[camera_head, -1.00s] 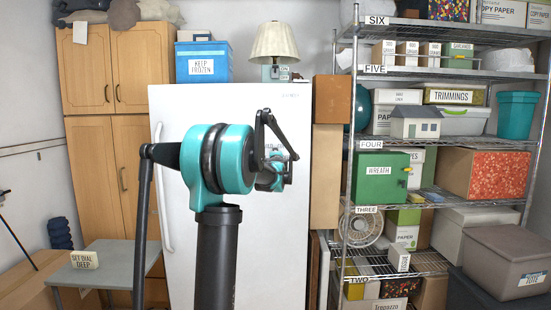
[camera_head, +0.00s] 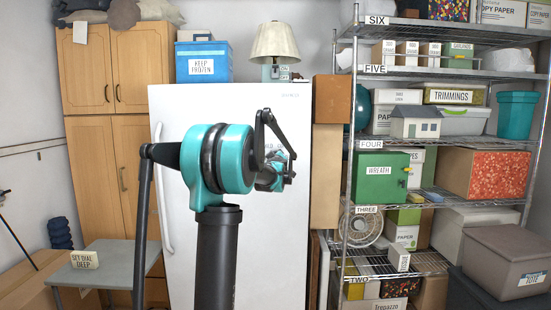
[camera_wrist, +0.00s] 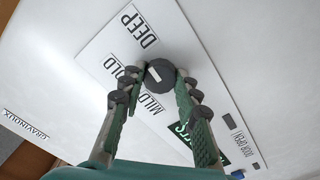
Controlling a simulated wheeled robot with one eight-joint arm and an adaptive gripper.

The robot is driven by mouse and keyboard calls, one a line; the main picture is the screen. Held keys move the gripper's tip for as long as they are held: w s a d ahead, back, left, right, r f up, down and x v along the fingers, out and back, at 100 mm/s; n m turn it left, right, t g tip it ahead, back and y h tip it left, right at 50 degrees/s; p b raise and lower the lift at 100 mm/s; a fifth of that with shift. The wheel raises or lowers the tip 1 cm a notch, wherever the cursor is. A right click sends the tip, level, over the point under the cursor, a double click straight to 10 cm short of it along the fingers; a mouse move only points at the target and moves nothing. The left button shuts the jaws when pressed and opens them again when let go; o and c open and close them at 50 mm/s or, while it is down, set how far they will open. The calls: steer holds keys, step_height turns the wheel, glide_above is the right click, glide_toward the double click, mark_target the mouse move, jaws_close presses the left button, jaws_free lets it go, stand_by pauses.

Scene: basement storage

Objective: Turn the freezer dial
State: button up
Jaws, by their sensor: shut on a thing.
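The white freezer (camera_head: 230,115) stands upright behind my arm in the head view. Its dark round dial (camera_wrist: 160,75) shows in the wrist view, on a white panel lettered DEEP (camera_wrist: 137,28), COLD and MILD (camera_wrist: 152,104). The dial's white mark lies on its left part, toward the COLD side; its exact setting is hard to tell. My gripper (camera_wrist: 161,72) is shut on the dial, one green finger on each side. In the head view my gripper (camera_head: 273,172) is at the freezer front, and the arm hides the dial.
A sign reading SET DIAL DEEP (camera_head: 84,259) stands on a grey table (camera_head: 115,265) at the left. A blue box (camera_head: 203,62) and a lamp (camera_head: 279,45) stand on the freezer. A loaded wire shelf (camera_head: 345,200) stands to the right.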

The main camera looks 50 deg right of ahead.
steer(key=shift+s+m, duration=0.1)
steer(key=shift+m, duration=1)
steer(key=o, duration=1.2)
steer(key=shift+c, duration=0.2)
steer(key=v, duration=1.2)
